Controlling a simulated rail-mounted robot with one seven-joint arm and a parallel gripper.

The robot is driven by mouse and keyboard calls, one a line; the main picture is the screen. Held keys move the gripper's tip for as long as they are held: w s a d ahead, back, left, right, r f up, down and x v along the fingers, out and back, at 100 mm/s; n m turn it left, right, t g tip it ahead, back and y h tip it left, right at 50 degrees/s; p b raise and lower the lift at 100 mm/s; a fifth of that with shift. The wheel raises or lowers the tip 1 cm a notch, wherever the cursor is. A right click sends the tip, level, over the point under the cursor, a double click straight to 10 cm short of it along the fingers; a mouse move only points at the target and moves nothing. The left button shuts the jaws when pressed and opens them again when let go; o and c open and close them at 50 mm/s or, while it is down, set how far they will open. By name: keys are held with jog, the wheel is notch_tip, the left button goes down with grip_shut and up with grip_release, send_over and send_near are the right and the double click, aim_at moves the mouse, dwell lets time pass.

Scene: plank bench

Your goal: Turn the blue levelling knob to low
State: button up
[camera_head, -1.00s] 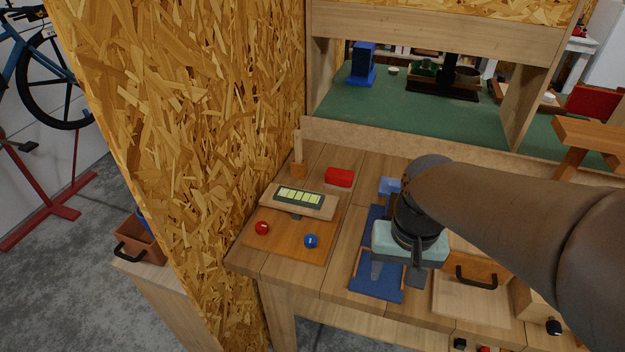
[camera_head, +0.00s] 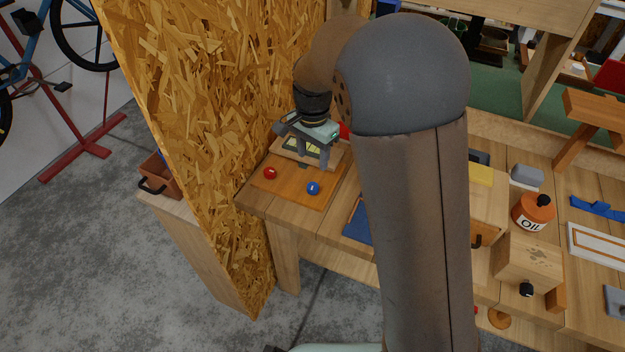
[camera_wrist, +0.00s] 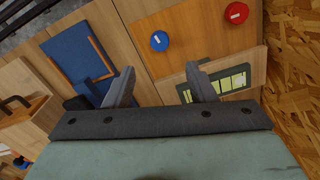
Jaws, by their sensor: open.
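The blue levelling knob (camera_head: 313,188) sits on an orange-brown wooden board (camera_head: 287,187) at the bench's left end. It also shows in the wrist view (camera_wrist: 159,41), with a pale line on its face. A red knob (camera_head: 270,172) is left of it; the wrist view shows it too (camera_wrist: 236,13). Behind the knobs is a raised wooden block with a level display (camera_head: 300,146) of light-green segments, partly hidden by my gripper. My gripper (camera_head: 313,160) is open and empty above the display, behind the blue knob and apart from it. No low marking is readable.
A chipboard wall (camera_head: 215,110) stands close on the left. A blue tray (camera_head: 359,222) lies right of the board, partly hidden by my arm. An oil can (camera_head: 533,212) and wooden boxes (camera_head: 526,262) are farther right.

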aim_at(313, 185)
notch_tip(313, 185, down, 11)
jog(key=shift+r+p, duration=0.2)
jog(key=shift+p, duration=0.45)
jog(key=c, duration=1)
